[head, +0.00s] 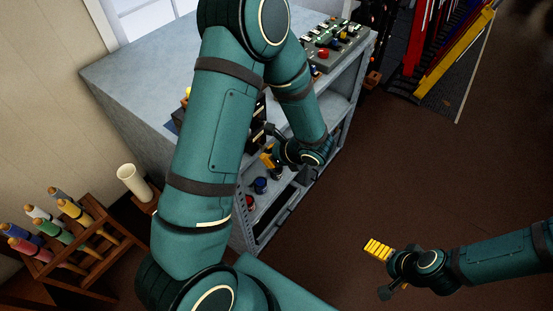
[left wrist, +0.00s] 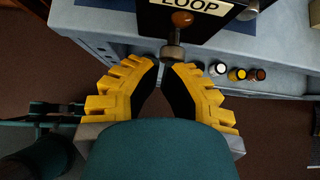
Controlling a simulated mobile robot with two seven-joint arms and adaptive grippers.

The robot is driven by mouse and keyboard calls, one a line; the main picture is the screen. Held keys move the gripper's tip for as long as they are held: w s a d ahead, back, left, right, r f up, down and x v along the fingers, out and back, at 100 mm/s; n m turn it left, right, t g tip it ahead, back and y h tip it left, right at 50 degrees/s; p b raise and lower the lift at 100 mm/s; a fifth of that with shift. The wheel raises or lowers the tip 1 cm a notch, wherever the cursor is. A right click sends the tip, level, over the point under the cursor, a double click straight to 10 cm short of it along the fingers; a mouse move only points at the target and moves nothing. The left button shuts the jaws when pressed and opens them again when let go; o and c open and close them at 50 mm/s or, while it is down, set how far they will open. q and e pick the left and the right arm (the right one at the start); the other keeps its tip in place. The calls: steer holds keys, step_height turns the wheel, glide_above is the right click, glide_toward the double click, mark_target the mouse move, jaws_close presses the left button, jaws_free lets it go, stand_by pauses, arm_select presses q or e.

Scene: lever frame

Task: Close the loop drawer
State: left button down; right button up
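The black loop drawer (left wrist: 150,18) with its white LOOP label shows at the top of the left wrist view. A brown knob and a round metal handle end (left wrist: 173,52) stick out from its front. My left gripper (left wrist: 164,66) has its yellow-padded fingertips close together at this handle; whether they grip it is unclear. In the head view, my left gripper (head: 270,147) is at the front of the grey cabinet (head: 130,75), and my left arm hides most of the drawer. How far the drawer stands out is unclear. My right gripper (head: 378,272) is open and empty over the floor.
A control box with a red button (head: 323,54) sits on top. A wooden rack of coloured-handled tools (head: 75,255) and a cream cup (head: 133,182) stand at the left.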

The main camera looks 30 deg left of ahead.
mark_target(257, 144)
arm_select(q)
steer(key=a, duration=0.3)
steer(key=a+b, duration=0.1)
steer(key=a, duration=0.2)
steer(key=shift+w+a, duration=0.2)
steer(key=shift+a, duration=0.05)
